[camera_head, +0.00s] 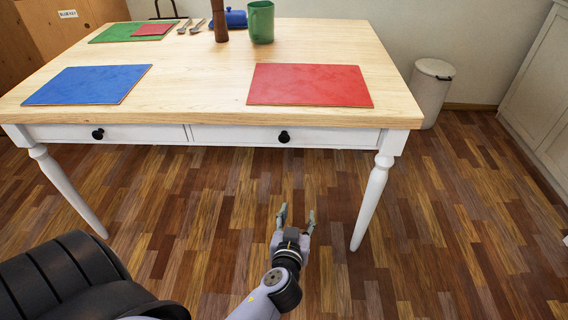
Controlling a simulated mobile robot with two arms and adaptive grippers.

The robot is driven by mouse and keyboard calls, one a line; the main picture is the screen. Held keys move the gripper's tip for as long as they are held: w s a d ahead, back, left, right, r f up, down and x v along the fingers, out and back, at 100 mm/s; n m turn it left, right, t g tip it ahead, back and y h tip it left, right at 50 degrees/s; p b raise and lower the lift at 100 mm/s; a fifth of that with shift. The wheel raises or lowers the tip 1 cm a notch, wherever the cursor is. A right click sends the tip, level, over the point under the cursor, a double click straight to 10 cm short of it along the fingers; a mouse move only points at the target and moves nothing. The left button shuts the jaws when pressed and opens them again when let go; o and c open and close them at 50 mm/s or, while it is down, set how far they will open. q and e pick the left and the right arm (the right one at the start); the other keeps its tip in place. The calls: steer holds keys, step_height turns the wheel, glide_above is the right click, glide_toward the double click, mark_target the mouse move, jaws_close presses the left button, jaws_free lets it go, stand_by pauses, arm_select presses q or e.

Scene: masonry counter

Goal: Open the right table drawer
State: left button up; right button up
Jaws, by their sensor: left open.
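A wooden table (190,106) with white legs has two white drawers under its front edge. The right drawer (240,136) is shut, with a round black knob (284,137) at its middle. The left drawer (150,133) is also shut, with a black knob (98,134). My left gripper (297,212) is open and empty, its fingers pointing towards the table. In the picture it is below the right drawer's knob, apart from it, over the floor. My right gripper is not in view.
A blue mat (86,85) and a red mat (309,85) lie on the tabletop. A green cup (261,22) and a brown cylinder (220,22) stand at the back. A white bin (430,92) stands right of the table. The floor (450,220) at right is clear.

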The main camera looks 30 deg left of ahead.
arm_select(q)
steer(key=s+a+r+n+t+y+b, duration=0.2)
steer(key=a+r+n+y+b, duration=0.15)
steer(key=r, duration=0.65)
steer(key=p, duration=0.2)
glide_toward(284, 140)
steer(key=shift+n, duration=0.25)
steer(key=x, duration=0.8)
steer(key=shift+w+a, duration=0.3)
steer(key=shift+w, duration=0.15)
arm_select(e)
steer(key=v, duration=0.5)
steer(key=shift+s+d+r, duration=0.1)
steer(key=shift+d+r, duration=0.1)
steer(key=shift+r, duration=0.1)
arm_select(q)
steer(key=shift+c, duration=0.5)
jaws_close()
